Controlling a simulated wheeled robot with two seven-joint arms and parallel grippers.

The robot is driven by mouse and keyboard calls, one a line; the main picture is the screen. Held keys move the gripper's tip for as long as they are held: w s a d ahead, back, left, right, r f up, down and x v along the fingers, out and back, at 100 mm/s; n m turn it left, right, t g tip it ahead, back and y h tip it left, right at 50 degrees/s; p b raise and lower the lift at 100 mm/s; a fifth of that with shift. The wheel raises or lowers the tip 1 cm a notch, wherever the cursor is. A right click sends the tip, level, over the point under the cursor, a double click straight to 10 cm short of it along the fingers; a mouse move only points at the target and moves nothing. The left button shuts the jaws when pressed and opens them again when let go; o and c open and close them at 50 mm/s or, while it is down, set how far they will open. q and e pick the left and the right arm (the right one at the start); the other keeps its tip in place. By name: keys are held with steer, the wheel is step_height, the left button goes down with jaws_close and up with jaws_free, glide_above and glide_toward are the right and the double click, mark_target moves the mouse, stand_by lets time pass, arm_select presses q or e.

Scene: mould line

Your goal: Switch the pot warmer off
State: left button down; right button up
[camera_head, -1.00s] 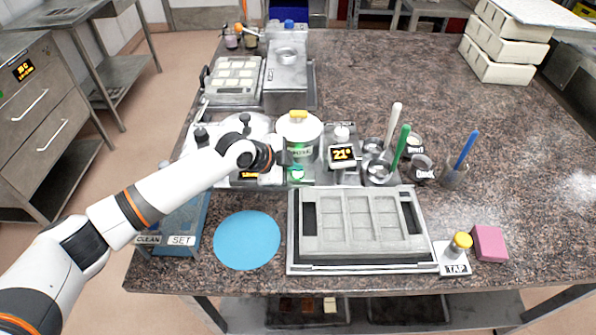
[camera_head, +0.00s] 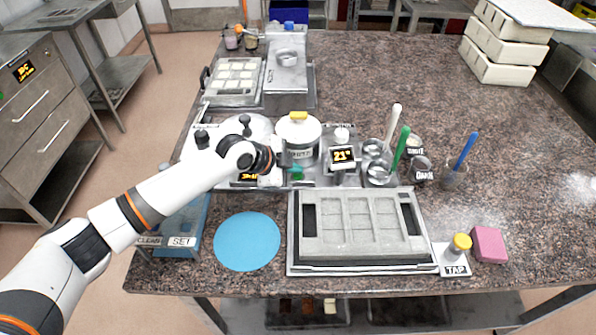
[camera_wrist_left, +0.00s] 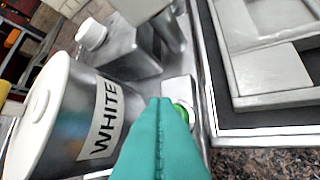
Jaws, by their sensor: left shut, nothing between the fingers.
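The pot marked WHITE (camera_head: 300,138) has a white lid with a yellow knob and stands in the metal warmer unit. It is large at the left of the left wrist view (camera_wrist_left: 100,118). A small green round switch (camera_wrist_left: 182,109) sits on a pale block at the unit's front; the fingertips partly cover it. My left gripper (camera_head: 297,170) is shut and empty, its teal fingers (camera_wrist_left: 162,130) pointing at the switch. Whether they touch it I cannot tell. My right gripper is not in view.
A display reading 21° (camera_head: 343,157) stands right of the pot. A grey mould (camera_head: 362,222) lies in front, with a blue round mat (camera_head: 247,241) to its left. Cups with green and blue spatulas (camera_head: 466,150) stand to the right.

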arm_select(q)
step_height(320, 180, up, 6)
steer(key=p, duration=0.4)
steer(key=shift+p, duration=0.35)
stand_by(0.4)
